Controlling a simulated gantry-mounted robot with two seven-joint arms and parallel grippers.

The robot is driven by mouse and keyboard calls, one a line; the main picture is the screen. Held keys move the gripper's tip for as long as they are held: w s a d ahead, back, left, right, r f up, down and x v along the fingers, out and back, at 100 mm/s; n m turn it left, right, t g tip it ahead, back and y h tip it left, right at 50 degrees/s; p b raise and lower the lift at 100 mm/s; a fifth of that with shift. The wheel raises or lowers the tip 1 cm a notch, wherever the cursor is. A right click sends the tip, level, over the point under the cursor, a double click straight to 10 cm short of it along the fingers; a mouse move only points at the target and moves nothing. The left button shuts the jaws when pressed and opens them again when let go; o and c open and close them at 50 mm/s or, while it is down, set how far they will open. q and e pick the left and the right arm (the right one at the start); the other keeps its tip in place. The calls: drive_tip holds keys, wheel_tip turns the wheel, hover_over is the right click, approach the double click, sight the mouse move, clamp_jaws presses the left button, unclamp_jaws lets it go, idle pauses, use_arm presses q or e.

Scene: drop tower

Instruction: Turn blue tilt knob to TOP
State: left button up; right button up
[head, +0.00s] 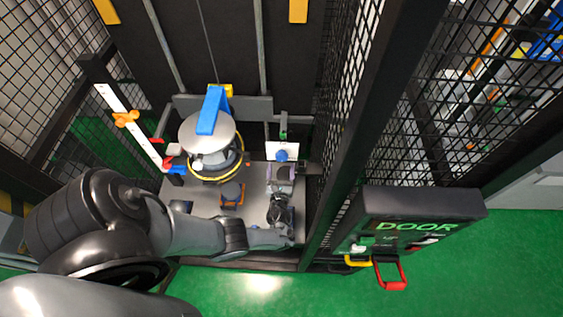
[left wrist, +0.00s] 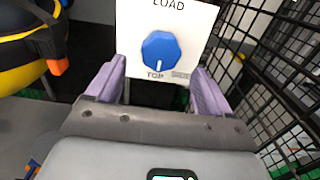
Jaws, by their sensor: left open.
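The blue tilt knob (left wrist: 160,49) sits on a white panel (left wrist: 193,22) in the left wrist view. The panel reads LOAD above the knob and TOP below it; a smaller label at lower right is hard to read. The knob's white mark points down, close to the word TOP. The knob (head: 281,155) and panel also show small in the head view. My left gripper (left wrist: 156,75) is open, its purple fingers either side of the knob's lower area and apart from it. It shows in the head view (head: 281,173) just in front of the panel. My right gripper is not in view.
A black mesh wall (head: 345,110) stands close to the right of the panel. A round silver-topped vessel (head: 208,132) with a yellow ring and blue bracket stands to the left. A DOOR box (head: 420,215) with red and yellow handles is at right.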

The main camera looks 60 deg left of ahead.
use_arm(q)
drive_tip(key=v, duration=0.6)
drive_tip(key=shift+d+p, duration=0.15)
drive_tip(key=shift+p, duration=0.25)
drive_tip(key=shift+s, duration=0.1)
drive_tip(key=shift+s, duration=0.1)
